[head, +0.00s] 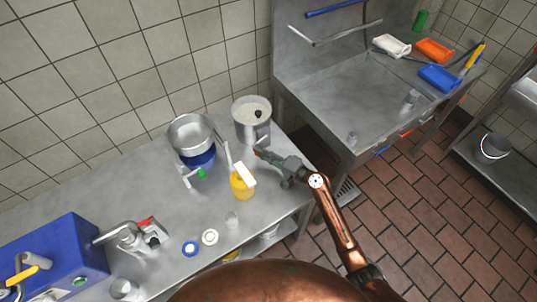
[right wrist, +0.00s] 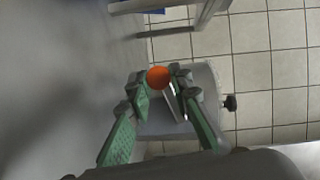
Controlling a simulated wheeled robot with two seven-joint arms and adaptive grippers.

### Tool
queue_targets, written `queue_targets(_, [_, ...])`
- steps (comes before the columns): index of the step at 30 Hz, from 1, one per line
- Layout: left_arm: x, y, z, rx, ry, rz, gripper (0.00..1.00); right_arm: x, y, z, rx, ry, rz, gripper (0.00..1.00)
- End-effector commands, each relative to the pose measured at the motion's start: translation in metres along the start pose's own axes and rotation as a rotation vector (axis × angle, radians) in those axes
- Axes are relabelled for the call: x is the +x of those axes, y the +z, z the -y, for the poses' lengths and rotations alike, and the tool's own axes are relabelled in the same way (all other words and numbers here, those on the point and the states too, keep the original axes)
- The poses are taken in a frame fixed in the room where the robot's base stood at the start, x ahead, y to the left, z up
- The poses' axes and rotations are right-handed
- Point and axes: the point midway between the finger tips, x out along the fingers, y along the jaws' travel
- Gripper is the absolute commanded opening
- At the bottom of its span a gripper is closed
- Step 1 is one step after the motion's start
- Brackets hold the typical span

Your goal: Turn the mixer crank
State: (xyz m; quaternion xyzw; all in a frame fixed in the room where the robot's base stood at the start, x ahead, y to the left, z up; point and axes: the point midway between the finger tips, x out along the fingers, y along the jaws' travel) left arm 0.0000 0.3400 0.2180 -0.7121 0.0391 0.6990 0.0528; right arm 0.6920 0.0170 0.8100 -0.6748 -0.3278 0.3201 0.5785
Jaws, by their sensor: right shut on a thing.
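The mixer looks like the grey metal pot (head: 246,128) with a pale top and a small black knob, near the back edge of the counter. In the right wrist view its pale side (right wrist: 205,85) and black knob (right wrist: 231,103) show beyond the fingers. The crank's orange knob (right wrist: 157,77) sits between the fingertips, with a thin metal bar beside it. My right gripper (head: 262,156), with green finger pads, is shut on this knob at the front of the pot; it also shows in the right wrist view (right wrist: 160,82). My left gripper is not in view.
A metal bowl (head: 190,134) on a stand is left of the pot. A yellow container (head: 242,184) with a white top stands close to my right gripper. A blue box (head: 55,255) and a metal device (head: 135,238) are at left. A sink unit (head: 360,95) is at right.

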Motion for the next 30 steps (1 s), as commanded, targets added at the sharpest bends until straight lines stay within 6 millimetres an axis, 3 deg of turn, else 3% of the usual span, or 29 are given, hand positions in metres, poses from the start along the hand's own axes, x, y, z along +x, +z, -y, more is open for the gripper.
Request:
queue_targets(12, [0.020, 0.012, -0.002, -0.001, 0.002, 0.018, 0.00, 0.000, -0.001, 0.021, 0.364, -0.156, -0.006, 0.00])
queue_targets(30, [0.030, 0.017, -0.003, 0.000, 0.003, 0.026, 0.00, -0.005, -0.011, 0.047, 0.815, -0.345, -0.006, 0.00])
